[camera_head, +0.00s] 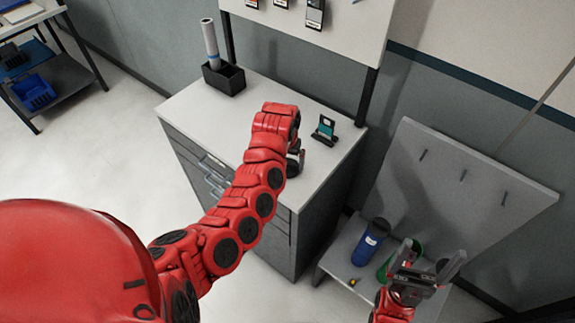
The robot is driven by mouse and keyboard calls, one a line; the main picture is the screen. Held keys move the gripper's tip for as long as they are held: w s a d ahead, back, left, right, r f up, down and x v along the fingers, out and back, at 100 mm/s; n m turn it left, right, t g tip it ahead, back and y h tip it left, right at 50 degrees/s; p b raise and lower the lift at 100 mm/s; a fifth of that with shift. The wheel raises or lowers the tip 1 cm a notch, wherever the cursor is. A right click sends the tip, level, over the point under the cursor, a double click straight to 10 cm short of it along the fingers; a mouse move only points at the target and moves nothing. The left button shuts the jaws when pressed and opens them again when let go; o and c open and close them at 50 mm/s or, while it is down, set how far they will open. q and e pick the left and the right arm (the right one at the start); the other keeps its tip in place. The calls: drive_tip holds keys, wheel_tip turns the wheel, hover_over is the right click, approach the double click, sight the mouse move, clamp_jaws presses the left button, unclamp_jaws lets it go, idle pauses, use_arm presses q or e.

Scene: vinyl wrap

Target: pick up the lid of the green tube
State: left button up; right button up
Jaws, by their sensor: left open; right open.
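A green object (383,271), likely the green tube, stands on the low grey bench at the lower right. It is mostly hidden behind my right gripper (432,256), and I cannot make out its lid. My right gripper is open, with its fingers spread in front of the green object; I cannot tell whether they touch it. My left gripper (297,163) is over the cabinet top, mostly hidden by my own red arm, and is open.
A blue bottle (370,242) stands left of the green object. The cabinet top (185,108) carries a black holder (224,79) with a white roll and a small device on a stand (324,130). A hooked grey panel (440,170) rises behind the bench.

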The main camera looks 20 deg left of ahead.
use_arm(q)
drive_tip(key=shift+c, duration=0.2)
drive_tip(key=c, duration=1.2)
drive_tip(key=shift+r, duration=0.1)
